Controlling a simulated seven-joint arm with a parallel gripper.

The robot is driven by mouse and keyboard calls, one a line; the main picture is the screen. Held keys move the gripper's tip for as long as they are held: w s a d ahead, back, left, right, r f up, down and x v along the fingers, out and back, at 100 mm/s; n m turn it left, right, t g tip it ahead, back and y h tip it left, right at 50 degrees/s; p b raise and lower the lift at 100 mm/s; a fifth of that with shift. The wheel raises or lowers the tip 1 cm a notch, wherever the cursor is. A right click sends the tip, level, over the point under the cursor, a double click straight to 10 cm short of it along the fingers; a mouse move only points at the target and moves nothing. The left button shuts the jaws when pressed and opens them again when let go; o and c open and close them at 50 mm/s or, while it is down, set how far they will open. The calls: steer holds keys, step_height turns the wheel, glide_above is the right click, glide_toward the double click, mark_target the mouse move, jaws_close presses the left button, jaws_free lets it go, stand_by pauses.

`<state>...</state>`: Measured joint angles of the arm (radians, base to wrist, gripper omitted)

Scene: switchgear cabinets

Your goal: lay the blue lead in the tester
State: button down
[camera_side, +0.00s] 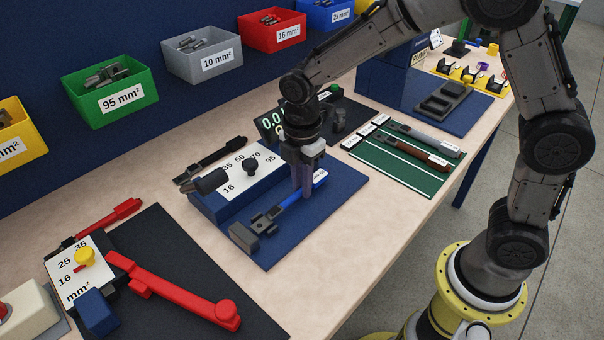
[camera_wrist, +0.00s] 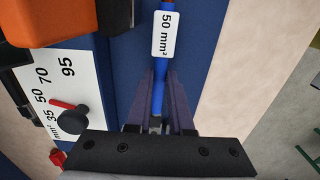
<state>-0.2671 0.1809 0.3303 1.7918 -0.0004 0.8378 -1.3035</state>
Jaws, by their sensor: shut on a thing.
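The blue lead (camera_side: 292,202) is between the fingers of my gripper (camera_side: 307,193), which points down over the tester. In the wrist view the gripper (camera_wrist: 159,75) is shut on the lead (camera_wrist: 160,97), which runs lengthwise between the fingers. Its white tag (camera_wrist: 166,34) reads 50 mm². The tester (camera_side: 325,215) has a blue base, a white dial plate and a dark knob (camera_side: 250,168); the knob (camera_wrist: 72,119) has a red mark near 50. The lead's lower-left end is close to a dark grey block (camera_side: 253,230) on the tester. I cannot tell whether they touch.
A green mat (camera_side: 384,171) with grey and brown leads lies to the right. A black mat (camera_side: 190,270) with a red-handled tool (camera_side: 175,287) is at the front left. Coloured bins, including a green one (camera_side: 108,90), hang behind. An orange part (camera_wrist: 45,20) shows in the wrist view.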

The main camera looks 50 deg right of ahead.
steer(key=shift+f, duration=0.3)
steer(key=shift+a+f, duration=0.1)
steer(key=shift+a, duration=0.35)
stand_by(0.5)
steer(key=c, duration=0.7)
jaws_free()
steer(key=shift+c, duration=0.2)
